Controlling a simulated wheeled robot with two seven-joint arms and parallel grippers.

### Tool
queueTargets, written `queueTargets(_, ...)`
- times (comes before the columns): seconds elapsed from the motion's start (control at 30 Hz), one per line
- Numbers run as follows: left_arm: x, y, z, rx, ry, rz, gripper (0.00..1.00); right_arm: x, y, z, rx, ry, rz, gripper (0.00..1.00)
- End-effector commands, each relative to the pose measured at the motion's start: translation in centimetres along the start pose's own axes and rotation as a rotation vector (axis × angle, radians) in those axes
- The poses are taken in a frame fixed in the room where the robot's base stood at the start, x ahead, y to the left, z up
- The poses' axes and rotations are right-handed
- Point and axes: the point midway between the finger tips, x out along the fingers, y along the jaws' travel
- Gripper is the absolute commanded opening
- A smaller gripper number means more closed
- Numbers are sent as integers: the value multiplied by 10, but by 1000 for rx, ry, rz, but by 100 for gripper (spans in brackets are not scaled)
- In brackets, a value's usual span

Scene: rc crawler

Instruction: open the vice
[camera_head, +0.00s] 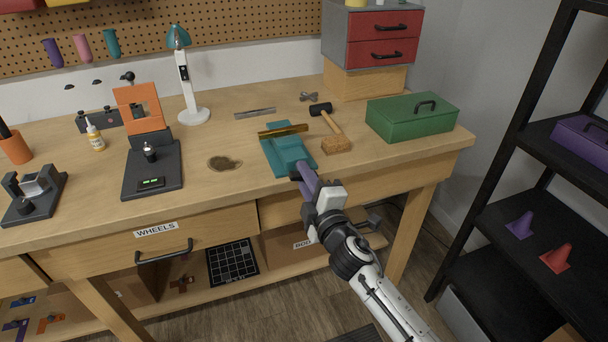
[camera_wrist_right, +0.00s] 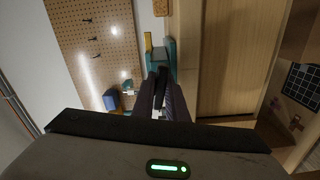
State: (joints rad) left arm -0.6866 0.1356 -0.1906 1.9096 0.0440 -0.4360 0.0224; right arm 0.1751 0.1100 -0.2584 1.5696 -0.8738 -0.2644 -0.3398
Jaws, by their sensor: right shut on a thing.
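The teal vice (camera_head: 280,158) sits at the front edge of the workbench, with a brass-coloured bar (camera_head: 283,131) lying across its top. My right gripper (camera_head: 303,174) is at the vice's front end, just over the bench edge. In the right wrist view, the vice (camera_wrist_right: 158,52) lies just beyond the fingertips (camera_wrist_right: 162,80). The gap between the vice jaws cannot be made out. My left gripper is not in view.
A mallet (camera_head: 329,121), a tan block (camera_head: 337,145) and a green toolbox (camera_head: 412,116) lie right of the vice. A desk lamp (camera_head: 187,85) and an orange-and-black stand (camera_head: 152,172) are to the left. The bench front beside the dark stain (camera_head: 224,163) is clear.

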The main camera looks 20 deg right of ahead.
Motion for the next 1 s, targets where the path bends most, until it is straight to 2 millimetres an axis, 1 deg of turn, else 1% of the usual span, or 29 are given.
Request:
queueTargets(0.2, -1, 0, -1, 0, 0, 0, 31, 0, -1, 0, -136, 1, -2, 0)
queueTargets(0.4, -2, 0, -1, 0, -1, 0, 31, 0, -1, 0, -206, 0, -2, 0)
queueTargets(0.97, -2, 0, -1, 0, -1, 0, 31, 0, -1, 0, -242, 0, -2, 0)
queueTargets(1.0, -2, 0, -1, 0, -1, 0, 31, 0, -1, 0, -242, 0, -2, 14)
